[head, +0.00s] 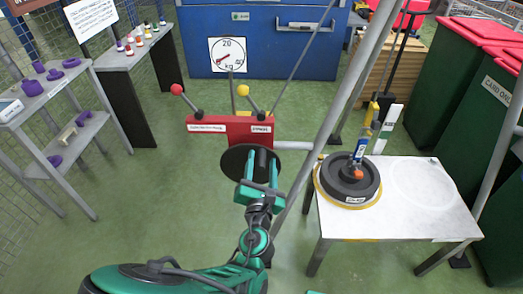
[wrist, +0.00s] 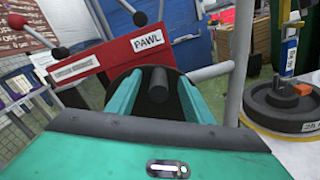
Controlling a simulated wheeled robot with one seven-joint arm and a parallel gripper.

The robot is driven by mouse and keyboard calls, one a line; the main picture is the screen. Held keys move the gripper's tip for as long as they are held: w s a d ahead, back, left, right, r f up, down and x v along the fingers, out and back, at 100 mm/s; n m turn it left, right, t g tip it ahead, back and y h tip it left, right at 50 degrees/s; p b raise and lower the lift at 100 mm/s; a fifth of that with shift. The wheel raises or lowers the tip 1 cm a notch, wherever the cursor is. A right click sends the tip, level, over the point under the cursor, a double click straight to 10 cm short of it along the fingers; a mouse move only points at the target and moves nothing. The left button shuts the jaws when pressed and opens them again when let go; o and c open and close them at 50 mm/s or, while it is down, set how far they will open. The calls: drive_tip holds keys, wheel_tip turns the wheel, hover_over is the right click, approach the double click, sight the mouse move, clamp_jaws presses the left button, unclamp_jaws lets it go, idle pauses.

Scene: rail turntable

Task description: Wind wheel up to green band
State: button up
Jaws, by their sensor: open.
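The black wheel (head: 335,190) with an orange hub lies flat on a pale table (head: 430,215), over a yellow ring; it also shows in the wrist view (wrist: 268,108). A blue and yellow hanging piece (head: 361,148) reaches down to its hub. Behind it stands a white strip (head: 389,128) with a small green mark. The red winch box (head: 228,125) carries a black disc (head: 234,160) with a black crank grip (wrist: 158,92). My gripper (head: 261,185) is open, with its teal fingers on either side of the grip and gaps showing in the wrist view.
A red-knobbed lever (head: 177,90) and a yellow-knobbed lever (head: 243,90), the latter above the PAWL label, rise from the box. A grey slanted pole (head: 340,115) stands between box and table. A dial (head: 228,54) hangs behind.

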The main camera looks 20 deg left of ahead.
sight(270, 156)
drive_tip(key=shift+c, duration=0.4)
clamp_jaws()
drive_tip(key=shift+w+d+f+m, duration=0.1)
drive_tip(key=shift+d+f+m, duration=0.4)
drive_tip(key=shift+m, duration=0.35)
drive_tip(key=shift+w+d+f+m, duration=0.1)
drive_tip(key=shift+d+f+m, duration=0.4)
drive_tip(key=shift+m, duration=0.35)
drive_tip(key=shift+d, duration=0.1)
drive_tip(key=shift+w+d+f+m, duration=0.1)
drive_tip(key=shift+d+f+m, duration=0.45)
drive_tip(key=shift+m, duration=0.4)
drive_tip(key=shift+d+f+m, duration=0.3)
drive_tip(key=shift+f+m, duration=0.3)
drive_tip(key=shift+m, duration=0.35)
